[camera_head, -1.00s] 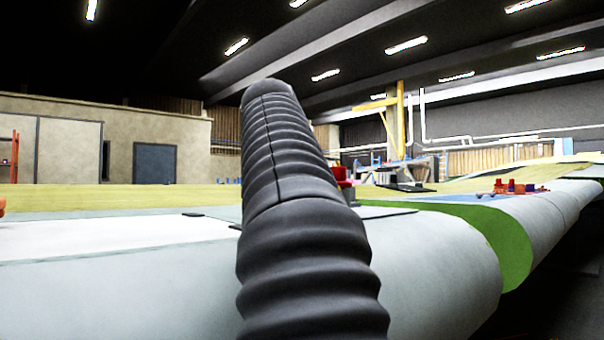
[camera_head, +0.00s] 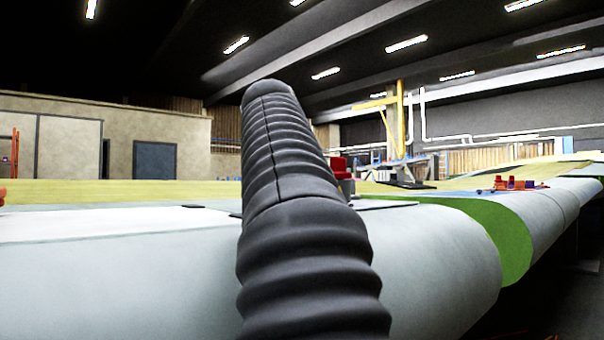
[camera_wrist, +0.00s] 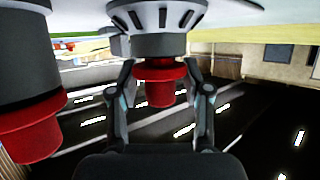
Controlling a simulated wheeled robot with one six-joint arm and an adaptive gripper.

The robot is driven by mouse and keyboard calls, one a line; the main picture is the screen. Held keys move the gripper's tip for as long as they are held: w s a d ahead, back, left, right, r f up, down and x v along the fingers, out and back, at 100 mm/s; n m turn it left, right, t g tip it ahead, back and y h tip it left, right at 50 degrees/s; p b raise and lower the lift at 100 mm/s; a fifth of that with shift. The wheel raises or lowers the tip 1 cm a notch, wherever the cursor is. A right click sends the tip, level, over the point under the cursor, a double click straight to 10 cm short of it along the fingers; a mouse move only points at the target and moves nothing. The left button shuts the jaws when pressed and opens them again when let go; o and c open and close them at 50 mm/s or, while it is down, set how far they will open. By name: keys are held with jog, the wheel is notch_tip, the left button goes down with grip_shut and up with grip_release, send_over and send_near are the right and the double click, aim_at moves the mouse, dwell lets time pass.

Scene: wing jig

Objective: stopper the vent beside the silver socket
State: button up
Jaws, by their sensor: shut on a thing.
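In the wrist view my gripper (camera_wrist: 160,92) is shut on a red stopper (camera_wrist: 160,90), which has a wide flange. The stopper lines up with a pale, slotted round fitting (camera_wrist: 158,16) with a grey collar, and its far end meets or nearly meets it. I cannot tell how deep it sits. At the left is a larger dark grey cylinder (camera_wrist: 24,60) with a red end (camera_wrist: 30,135). In the head view a red piece on a grey base (camera_head: 341,167) shows just right of my black ribbed arm sleeve, which hides my gripper. I cannot tell which fitting is the silver socket.
The pale wing surface (camera_head: 120,270) fills the foreground, with a green band (camera_head: 505,240) at the right. Several red and purple pieces (camera_head: 510,184) sit farther along the wing. The dark floor at the far right looks clear.

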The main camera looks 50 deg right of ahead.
jog(key=shift+f, duration=0.25)
jog(key=o, duration=1.2)
jog(key=shift+o, duration=0.2)
jog(key=v, duration=1.2)
jog(key=shift+r, duration=0.1)
